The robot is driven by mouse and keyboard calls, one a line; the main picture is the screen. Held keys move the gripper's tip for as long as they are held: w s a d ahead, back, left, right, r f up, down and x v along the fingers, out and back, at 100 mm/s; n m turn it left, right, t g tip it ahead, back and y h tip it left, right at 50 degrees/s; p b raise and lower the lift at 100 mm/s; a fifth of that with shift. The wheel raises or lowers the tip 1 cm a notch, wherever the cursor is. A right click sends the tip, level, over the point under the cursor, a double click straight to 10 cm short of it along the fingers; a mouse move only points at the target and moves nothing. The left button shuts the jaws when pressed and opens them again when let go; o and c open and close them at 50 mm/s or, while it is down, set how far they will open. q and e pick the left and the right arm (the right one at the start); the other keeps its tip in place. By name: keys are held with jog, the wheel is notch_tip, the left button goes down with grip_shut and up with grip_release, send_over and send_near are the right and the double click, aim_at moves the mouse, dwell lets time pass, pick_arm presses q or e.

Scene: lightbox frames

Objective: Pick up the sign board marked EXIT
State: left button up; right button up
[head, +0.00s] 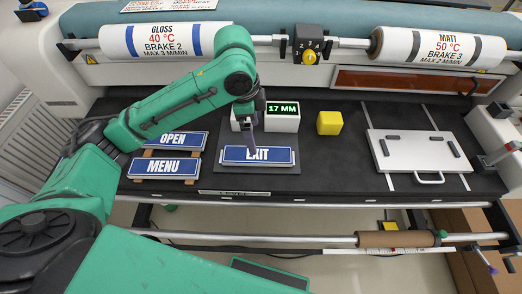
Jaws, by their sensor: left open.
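The blue EXIT sign board (277,155) with white letters lies on a dark square plate (231,137) in the middle of the black bench. Two other blue boards, OPEN (178,140) and MENU (163,168), lie to the left on wooden strips. My right gripper is not in view.
A display reading 17 MM (283,117) stands just behind the EXIT board. A yellow cube (329,123) is right of it. A light panel with a handle (421,150) lies further right. Labelled rolls (158,40) run along the back. The bench between cube and panel is clear.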

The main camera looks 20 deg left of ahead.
aim_at(257, 155)
pick_arm(q)
jog(key=f, duration=0.3)
jog(key=shift+s+a+f, duration=0.15)
jog(key=shift+s+f, duration=0.05)
jog(key=shift+f, duration=0.05)
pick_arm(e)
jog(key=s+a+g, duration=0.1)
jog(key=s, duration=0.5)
pick_arm(q)
jog(key=f, duration=0.1)
jog(key=w+f, duration=0.1)
jog(key=f, duration=0.1)
jog(key=shift+w+d+p, duration=0.15)
jog(key=shift+d+p, duration=0.05)
jog(key=shift+p, duration=0.2)
jog(key=f, duration=0.2)
jog(key=shift+d+f, duration=0.25)
jog(key=shift+f, duration=0.05)
jog(key=shift+s+f, duration=0.1)
jog(key=shift+s, duration=0.2)
jog(key=shift+c, duration=0.9)
jog(key=shift+w, duration=0.15)
jog(key=c, duration=1.3)
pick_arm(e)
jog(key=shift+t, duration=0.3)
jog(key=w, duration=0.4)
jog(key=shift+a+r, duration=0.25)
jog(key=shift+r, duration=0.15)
